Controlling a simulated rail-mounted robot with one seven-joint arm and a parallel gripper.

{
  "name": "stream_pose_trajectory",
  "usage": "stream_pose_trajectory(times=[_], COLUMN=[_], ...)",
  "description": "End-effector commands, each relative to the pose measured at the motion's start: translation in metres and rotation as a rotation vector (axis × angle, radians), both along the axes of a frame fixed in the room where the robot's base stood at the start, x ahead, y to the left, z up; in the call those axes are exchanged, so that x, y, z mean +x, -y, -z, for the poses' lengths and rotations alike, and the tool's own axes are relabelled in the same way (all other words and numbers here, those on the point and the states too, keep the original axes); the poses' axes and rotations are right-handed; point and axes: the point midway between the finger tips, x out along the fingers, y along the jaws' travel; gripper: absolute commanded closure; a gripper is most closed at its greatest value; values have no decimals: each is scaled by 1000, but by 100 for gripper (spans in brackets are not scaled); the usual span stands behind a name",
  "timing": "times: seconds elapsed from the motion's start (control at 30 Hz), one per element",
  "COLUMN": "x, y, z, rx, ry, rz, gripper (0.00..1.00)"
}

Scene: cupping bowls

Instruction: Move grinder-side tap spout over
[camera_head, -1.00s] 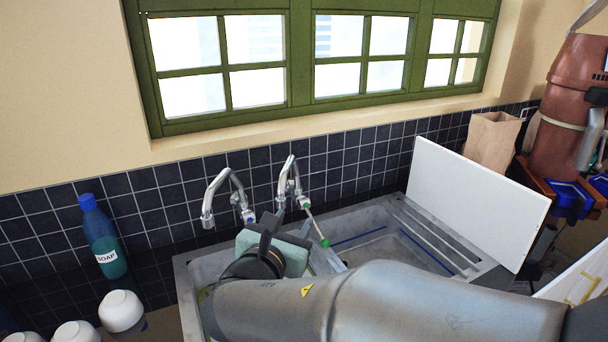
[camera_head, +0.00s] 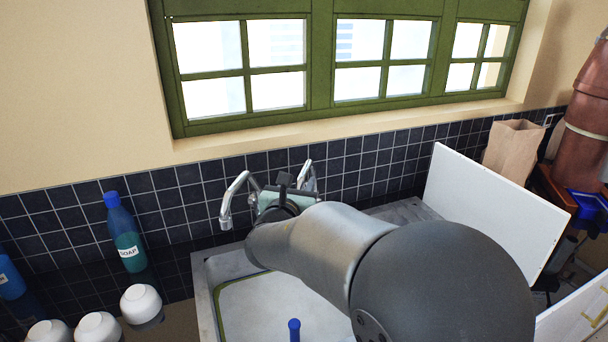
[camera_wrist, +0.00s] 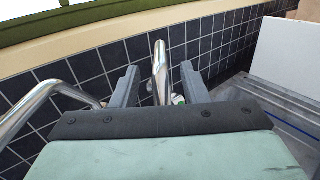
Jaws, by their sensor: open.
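Two chrome taps stand at the tiled wall behind the sink. The right-hand tap's spout (camera_head: 307,170), on the side of the brown machine, is partly hidden by my gripper (camera_head: 285,182) in the head view. In the wrist view this spout (camera_wrist: 160,58) rises between the two grey fingers of my gripper (camera_wrist: 158,70). The fingers are apart, one on each side of it, with gaps showing and no clear contact. The left tap's curved spout (camera_head: 232,195) stands just left of my gripper, and it also shows at the left of the wrist view (camera_wrist: 35,100).
The grey sink (camera_head: 204,300) lies below my arm; a blue-topped item (camera_head: 294,328) shows there. A white panel (camera_head: 490,215) stands at its right, with a paper bag (camera_head: 512,148) and brown machine (camera_head: 590,95) beyond. A soap bottle (camera_head: 125,235) and white bowls (camera_head: 141,303) are left.

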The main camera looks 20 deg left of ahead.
Motion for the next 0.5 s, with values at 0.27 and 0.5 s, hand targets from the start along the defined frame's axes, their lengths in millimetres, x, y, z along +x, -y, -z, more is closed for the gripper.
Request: stream_pose_trajectory(times=[0.27,0.5], x=[22,23], y=[-2,-2], z=[0,0], rx=[1,1], ry=[0,0], rz=[0,0], gripper=[59,59])
